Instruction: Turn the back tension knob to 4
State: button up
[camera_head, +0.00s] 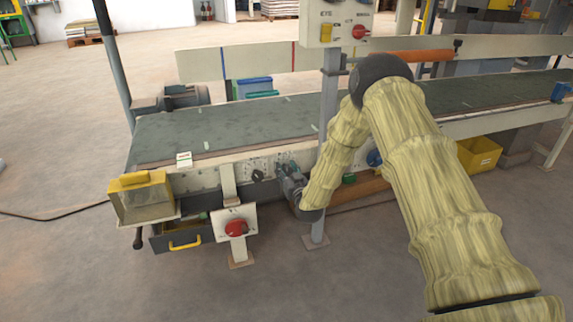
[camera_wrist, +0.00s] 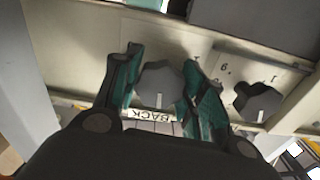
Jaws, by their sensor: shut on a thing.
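The back tension knob (camera_wrist: 158,84) is a grey lobed knob on a pale panel, above an upside-down BACK label (camera_wrist: 152,115) in the wrist view. Its white mark points down in that view, toward the label. My gripper (camera_wrist: 162,62) has its two green-padded fingers on either side of the knob, shut on it. The fingers cover most of the dial numbers, so the setting cannot be read. In the head view my gripper (camera_head: 288,178) is at the conveyor's front side panel and hides this knob.
A second grey knob (camera_wrist: 258,102) sits close to the right finger in the wrist view. In the head view, a red knob on a white plate (camera_head: 236,227), a yellow box (camera_head: 141,198) and an open drawer (camera_head: 182,238) are left of my gripper. A grey post (camera_head: 327,130) stands close by.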

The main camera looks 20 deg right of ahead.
jog(key=shift+n+p, duration=1.3)
jog(key=shift+n, duration=0.7)
jog(key=o, duration=1)
jog(key=shift+o, duration=0.2)
jog(key=shift+s, duration=0.1)
jog(key=s, duration=1.2)
jog(key=shift+d, duration=0.2)
jog(key=shift+f, duration=0.1)
